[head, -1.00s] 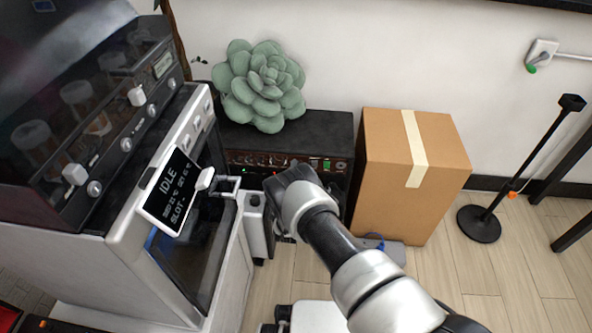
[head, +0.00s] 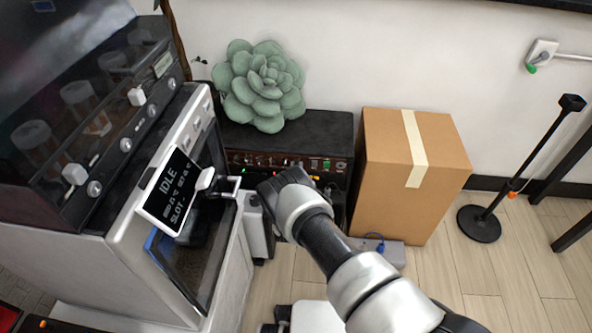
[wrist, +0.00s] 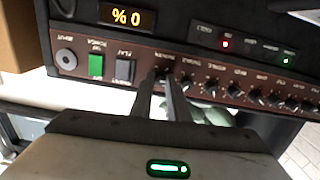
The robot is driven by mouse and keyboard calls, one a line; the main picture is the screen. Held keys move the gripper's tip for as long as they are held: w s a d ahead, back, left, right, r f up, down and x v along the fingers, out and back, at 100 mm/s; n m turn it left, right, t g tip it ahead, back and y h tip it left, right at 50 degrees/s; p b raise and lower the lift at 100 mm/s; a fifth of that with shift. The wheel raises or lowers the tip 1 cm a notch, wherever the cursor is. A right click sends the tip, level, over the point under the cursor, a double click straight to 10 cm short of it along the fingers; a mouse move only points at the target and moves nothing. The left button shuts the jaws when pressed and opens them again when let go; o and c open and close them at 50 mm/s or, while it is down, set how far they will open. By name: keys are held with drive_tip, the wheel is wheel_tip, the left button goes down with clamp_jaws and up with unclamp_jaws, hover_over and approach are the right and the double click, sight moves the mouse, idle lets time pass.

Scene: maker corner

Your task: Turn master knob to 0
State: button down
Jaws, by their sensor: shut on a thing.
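The dark amplifier (head: 310,128) stands on the floor against the wall, its brown control panel (head: 245,158) facing me. In the wrist view the panel (wrist: 225,92) appears upside down, with a row of black knobs. My gripper (wrist: 168,76) is at this panel, its two fingers close together on the master knob, which they mostly hide. The knob's pointer cannot be made out. In the head view my wrist hides the fingers and part of the panel.
A cardboard box (head: 385,150) stands right of the amplifier. A grey-green succulent-shaped object (head: 262,85) sits on top. A white machine with an IDLE screen (head: 172,190) is close on the left. A green switch (wrist: 96,65) is near the fingers.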

drive_tip(key=n, duration=1.1)
drive_tip(key=shift+n, duration=0.3)
idle(0.4)
drive_tip(key=c, duration=1.7)
unclamp_jaws()
drive_tip(key=s+p, duration=0.1)
drive_tip(key=s, duration=0.5)
drive_tip(key=s+p, duration=0.1)
drive_tip(key=s, duration=0.4)
drive_tip(key=s+p, duration=0.2)
drive_tip(key=s, duration=0.4)
drive_tip(key=shift+s+a, duration=0.3)
drive_tip(key=shift+a, duration=0.05)
